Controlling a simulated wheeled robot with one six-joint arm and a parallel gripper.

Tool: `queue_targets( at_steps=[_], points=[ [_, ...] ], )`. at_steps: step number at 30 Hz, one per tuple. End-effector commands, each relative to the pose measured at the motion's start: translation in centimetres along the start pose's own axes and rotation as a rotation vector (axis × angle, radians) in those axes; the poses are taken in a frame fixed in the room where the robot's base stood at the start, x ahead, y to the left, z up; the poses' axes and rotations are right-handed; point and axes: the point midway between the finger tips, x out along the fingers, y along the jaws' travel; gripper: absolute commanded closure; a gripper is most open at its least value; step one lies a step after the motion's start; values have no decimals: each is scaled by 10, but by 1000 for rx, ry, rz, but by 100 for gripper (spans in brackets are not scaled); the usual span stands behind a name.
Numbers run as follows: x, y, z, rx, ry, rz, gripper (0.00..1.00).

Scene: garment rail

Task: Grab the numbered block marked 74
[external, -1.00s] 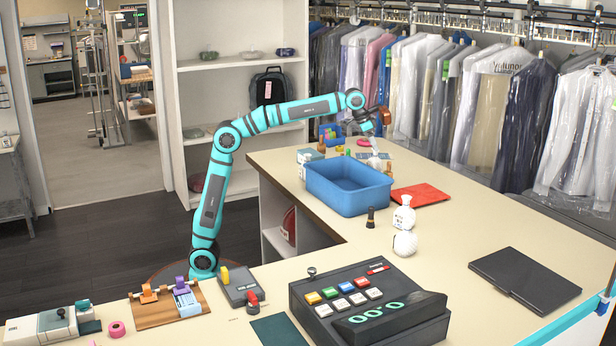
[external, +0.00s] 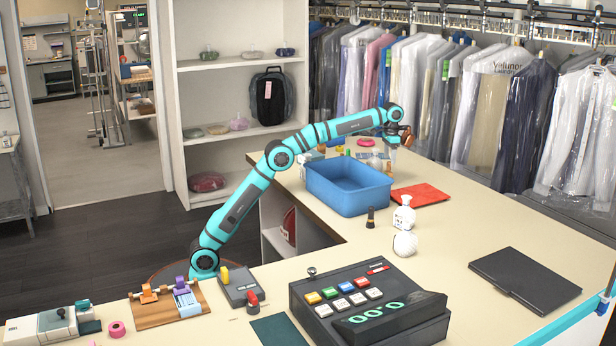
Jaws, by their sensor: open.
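I cannot make out a block marked 74; the small items at the far end of the counter are too small to read and partly behind my arm. They include a yellow item (external: 340,150) and a pink one (external: 366,142). A small blue bin (external: 336,142) there is mostly hidden by my arm. My gripper (external: 391,158) is open and points down above the counter, by the back right corner of the blue tub (external: 350,200) in this view. I see nothing held in it.
A red folder (external: 420,195) lies right of the tub. A dark bottle (external: 370,218) and two white round items (external: 404,216) (external: 405,243) stand in front. A button console (external: 370,300) and a black folder (external: 525,280) lie nearer. Bagged garments (external: 480,110) hang behind.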

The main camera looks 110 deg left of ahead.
Motion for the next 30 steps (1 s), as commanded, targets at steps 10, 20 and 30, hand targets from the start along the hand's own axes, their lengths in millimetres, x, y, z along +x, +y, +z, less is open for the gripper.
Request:
queue_targets(
  at_steps=[10,20,30],
  points=[
    [32,0,1,1,0,0,32],
    [67,1,1,1,2,0,32],
    [69,1,1,1,2,0,47]
  ],
)
